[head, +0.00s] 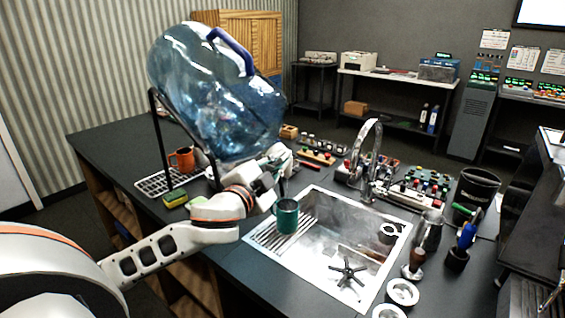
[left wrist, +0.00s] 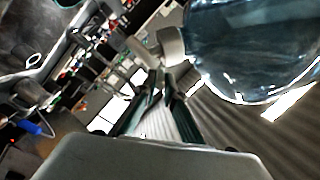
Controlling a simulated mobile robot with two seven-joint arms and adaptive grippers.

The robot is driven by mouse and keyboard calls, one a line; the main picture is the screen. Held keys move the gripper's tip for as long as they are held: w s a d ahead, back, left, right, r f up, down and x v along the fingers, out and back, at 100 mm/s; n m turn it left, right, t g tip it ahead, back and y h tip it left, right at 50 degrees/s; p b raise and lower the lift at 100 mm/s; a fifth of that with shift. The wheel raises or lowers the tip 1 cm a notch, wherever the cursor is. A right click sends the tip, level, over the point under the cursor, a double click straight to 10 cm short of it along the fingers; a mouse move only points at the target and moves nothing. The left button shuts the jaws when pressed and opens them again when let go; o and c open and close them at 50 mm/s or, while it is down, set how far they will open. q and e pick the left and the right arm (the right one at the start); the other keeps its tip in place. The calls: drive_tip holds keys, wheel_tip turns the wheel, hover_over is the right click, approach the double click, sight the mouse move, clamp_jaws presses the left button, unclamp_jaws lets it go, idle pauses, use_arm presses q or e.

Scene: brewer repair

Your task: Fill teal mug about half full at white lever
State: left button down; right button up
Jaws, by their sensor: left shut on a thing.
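The teal mug (head: 287,217) stands upright on the ribbed drainboard at the left side of the sink, below my left gripper (head: 277,168). Its inside and water level cannot be made out. A large blue water jug (head: 215,95) lies tilted in a black stand, its neck end low and toward the right. My left gripper is at that neck end. In the left wrist view its fingers (left wrist: 162,92) are closed at a pale spout piece beside the jug (left wrist: 250,50); they appear shut on the white lever, which is mostly hidden. My right gripper is not in view.
The steel sink (head: 335,220) has a curved faucet (head: 368,150) behind it. An orange mug (head: 182,159), a drying rack (head: 155,185) and sponges (head: 174,198) are at left. Button panels (head: 415,187) and a black bin (head: 474,195) are at right.

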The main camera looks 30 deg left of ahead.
use_arm(q)
drive_tip(key=m+h, duration=0.1)
drive_tip(key=a+m+h, duration=0.1)
drive_tip(key=h, duration=0.1)
drive_tip(key=m+h+b, duration=0.1)
drive_tip(key=h, duration=0.1)
drive_tip(key=shift+a, duration=0.35)
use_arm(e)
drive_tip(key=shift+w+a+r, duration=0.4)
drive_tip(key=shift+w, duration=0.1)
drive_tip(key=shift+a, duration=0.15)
use_arm(q)
drive_tip(key=c, duration=2.1)
unclamp_jaws()
drive_tip(key=shift+c, duration=0.2)
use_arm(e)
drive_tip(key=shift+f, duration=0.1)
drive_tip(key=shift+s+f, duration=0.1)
use_arm(q)
drive_tip(key=shift+s, duration=0.15)
